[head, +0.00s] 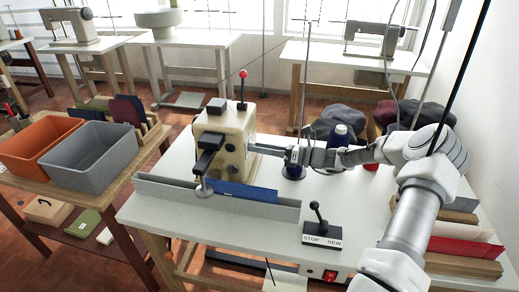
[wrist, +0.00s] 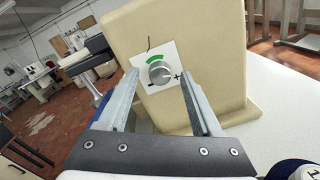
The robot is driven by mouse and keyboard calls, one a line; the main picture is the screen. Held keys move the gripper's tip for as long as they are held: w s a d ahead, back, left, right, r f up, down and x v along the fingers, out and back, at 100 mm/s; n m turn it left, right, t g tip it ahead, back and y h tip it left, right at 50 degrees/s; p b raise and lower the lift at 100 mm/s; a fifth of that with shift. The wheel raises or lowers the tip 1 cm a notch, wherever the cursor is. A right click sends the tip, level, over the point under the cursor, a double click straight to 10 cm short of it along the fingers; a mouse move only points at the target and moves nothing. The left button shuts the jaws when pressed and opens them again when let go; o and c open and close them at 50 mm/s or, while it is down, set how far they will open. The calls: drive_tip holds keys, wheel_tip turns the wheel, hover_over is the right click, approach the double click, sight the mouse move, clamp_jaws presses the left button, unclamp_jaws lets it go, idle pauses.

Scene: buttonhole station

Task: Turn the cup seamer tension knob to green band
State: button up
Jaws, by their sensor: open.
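The tension knob (wrist: 159,73) is a round silver-grey dial on a white plate (wrist: 170,52) fixed to the cream seamer housing (wrist: 190,40). The plate carries a green band (wrist: 155,59) above the knob and a plus mark at its lower right. I cannot make out the knob's pointer clearly. My gripper (wrist: 160,88) is open, with one finger on each side of the knob in the wrist view and no clear contact. In the head view, my gripper (head: 278,151) is at the right side of the cream seamer (head: 225,128); the knob is hidden there.
A stop/sew lever box (head: 321,232) stands at the table's front. A grey rail (head: 240,208) with a blue piece runs along the front left. Grey (head: 92,165) and orange bins stand on the left table.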

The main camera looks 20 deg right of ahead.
drive_tip(key=shift+w+a, duration=0.15)
drive_tip(key=shift+a, duration=0.1)
clamp_jaws()
drive_tip(key=shift+n, duration=0.3)
drive_tip(key=n+b, duration=0.3)
drive_tip(key=n, duration=0.7)
drive_tip(key=n+y+b, duration=0.1)
drive_tip(key=n+b, duration=0.2)
drive_tip(key=n, duration=0.8)
drive_tip(key=shift+f+g, duration=0.2)
drive_tip(key=shift+g, duration=0.2)
